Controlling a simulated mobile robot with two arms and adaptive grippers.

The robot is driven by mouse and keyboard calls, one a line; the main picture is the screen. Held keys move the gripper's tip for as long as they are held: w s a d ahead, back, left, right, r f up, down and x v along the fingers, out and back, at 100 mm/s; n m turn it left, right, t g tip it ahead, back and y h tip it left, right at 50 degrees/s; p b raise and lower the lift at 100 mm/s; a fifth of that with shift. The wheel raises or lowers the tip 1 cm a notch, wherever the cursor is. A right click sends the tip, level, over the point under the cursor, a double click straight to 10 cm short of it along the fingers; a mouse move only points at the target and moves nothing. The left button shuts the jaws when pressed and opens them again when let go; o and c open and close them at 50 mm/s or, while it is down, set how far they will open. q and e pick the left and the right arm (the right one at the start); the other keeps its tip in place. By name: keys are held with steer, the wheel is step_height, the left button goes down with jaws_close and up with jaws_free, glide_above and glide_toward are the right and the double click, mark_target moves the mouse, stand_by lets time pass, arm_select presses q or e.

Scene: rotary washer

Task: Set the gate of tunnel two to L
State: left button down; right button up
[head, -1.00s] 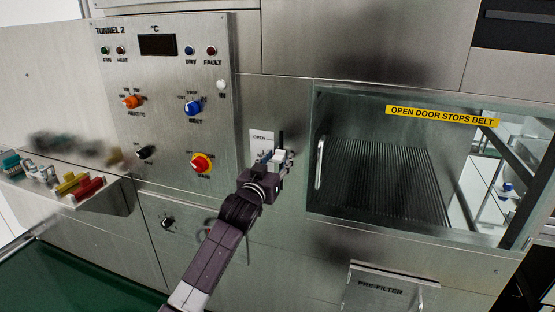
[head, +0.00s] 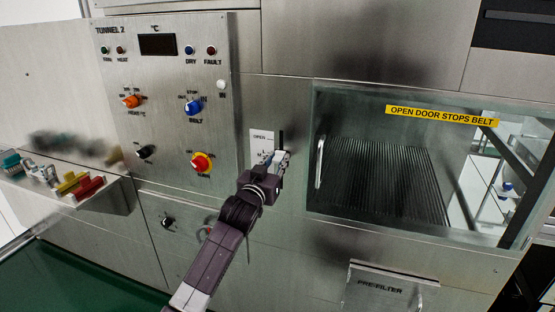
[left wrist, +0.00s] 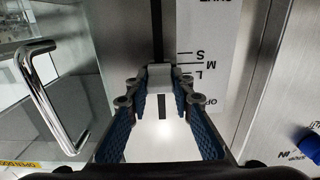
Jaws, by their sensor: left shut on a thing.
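The gate of tunnel two has a slider in a dark vertical slot (head: 281,138), beside a white scale plate (head: 262,138) marked OPEN at its top. In the left wrist view the scale plate (left wrist: 208,50) appears upside down, with S, M and L marks. My left gripper (head: 282,157) reaches the slot. In the left wrist view its blue-padded fingers (left wrist: 160,82) are shut on the pale slider knob (left wrist: 159,70), which is near the M and L marks. The fingers hide part of the knob, so its exact mark is unclear. My right gripper is out of view.
The TUNNEL 2 panel (head: 170,60) with knobs and lamps is left of the slot. A glass door (head: 385,165) with a bar handle (head: 320,162) is close on the right. A shelf with coloured items (head: 120,205) is far left; a PRE-FILTER cover (head: 390,290) is below.

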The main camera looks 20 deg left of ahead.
arm_select(q)
steer(key=c, duration=1.7)
jaws_free()
steer(key=shift+s, duration=0.1)
steer(key=s, duration=1.2)
steer(key=shift+a, duration=0.2)
steer(key=shift+w+f, duration=0.1)
